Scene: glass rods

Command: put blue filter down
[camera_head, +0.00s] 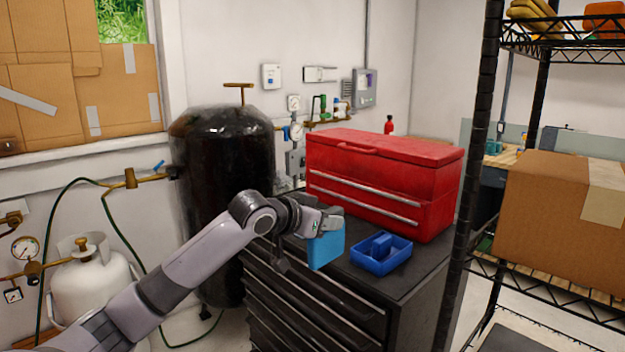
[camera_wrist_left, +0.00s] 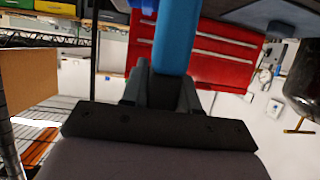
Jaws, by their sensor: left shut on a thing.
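The blue filter (camera_head: 326,247) is a flat light-blue block. My left gripper (camera_head: 322,222) is shut on its upper edge and holds it upright beside the blue tray, over the near part of the black cabinet top. In the left wrist view the filter (camera_wrist_left: 177,38) runs up from between the fingers (camera_wrist_left: 165,88). Whether its lower edge touches the cabinet top is hard to tell. My right gripper is in neither view.
A dark blue tray (camera_head: 381,267) with a block-like part inside sits on the black drawer cabinet (camera_head: 405,285). A red toolbox (camera_head: 385,170) stands behind it. A wire shelf post (camera_head: 470,180) and cardboard box (camera_head: 540,215) are at the right. A black tank (camera_head: 225,180) is at left.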

